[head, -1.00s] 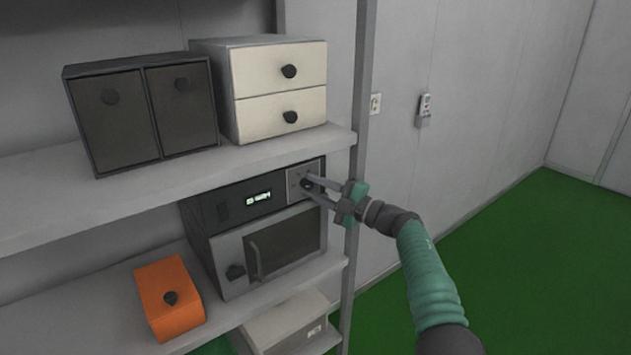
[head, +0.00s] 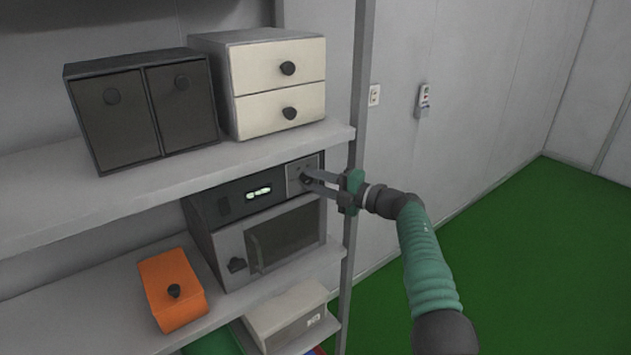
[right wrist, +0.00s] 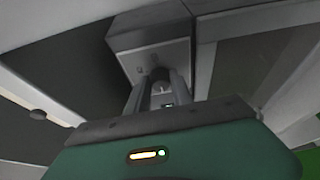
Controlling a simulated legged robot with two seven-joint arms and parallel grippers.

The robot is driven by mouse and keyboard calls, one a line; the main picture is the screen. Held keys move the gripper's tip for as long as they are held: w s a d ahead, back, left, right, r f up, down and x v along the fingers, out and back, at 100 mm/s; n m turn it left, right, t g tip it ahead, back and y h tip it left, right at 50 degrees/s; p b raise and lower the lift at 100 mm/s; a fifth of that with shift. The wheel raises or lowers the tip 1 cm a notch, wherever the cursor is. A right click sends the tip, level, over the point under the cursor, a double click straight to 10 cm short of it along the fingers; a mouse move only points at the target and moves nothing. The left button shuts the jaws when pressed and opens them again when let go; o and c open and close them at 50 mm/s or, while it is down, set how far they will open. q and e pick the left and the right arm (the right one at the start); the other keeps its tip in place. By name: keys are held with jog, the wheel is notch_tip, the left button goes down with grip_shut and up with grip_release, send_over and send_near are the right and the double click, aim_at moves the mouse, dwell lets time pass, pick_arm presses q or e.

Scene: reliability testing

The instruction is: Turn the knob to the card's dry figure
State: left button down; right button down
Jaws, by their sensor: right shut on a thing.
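The knob (head: 304,178) sits on a light square plate at the right end of the oven-like device's dark top panel (head: 232,200). In the right wrist view the dark round knob (right wrist: 160,76) shows between my fingers. My right gripper (head: 307,180) is shut on the knob, its two fingers on either side of it; its fingertips also show in the right wrist view (right wrist: 160,84). A small lit display (head: 258,191) glows on the panel, too small to read. I cannot make out a card with a figure. My left gripper is not in view.
The device stands on a middle shelf (head: 60,305) under an upper shelf (head: 100,198). An orange box (head: 172,285) stands to its left. A dark cabinet (head: 140,115) and a cream drawer unit (head: 272,85) stand above. A shelf post (head: 357,90) rises right beside my gripper.

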jog(key=shift+a+f, duration=0.1)
jog(key=shift+f, duration=0.3)
jog(key=c, duration=1.2)
grip_release()
jog(key=shift+o, duration=0.4)
jog(key=shift+r, duration=0.15)
jog(key=shift+r, duration=0.1)
jog(key=shift+s+d, duration=0.2)
jog(key=shift+d, duration=0.05)
jog(key=b+v, duration=0.4)
jog(key=v, duration=1.2)
jog(key=shift+d, duration=0.2)
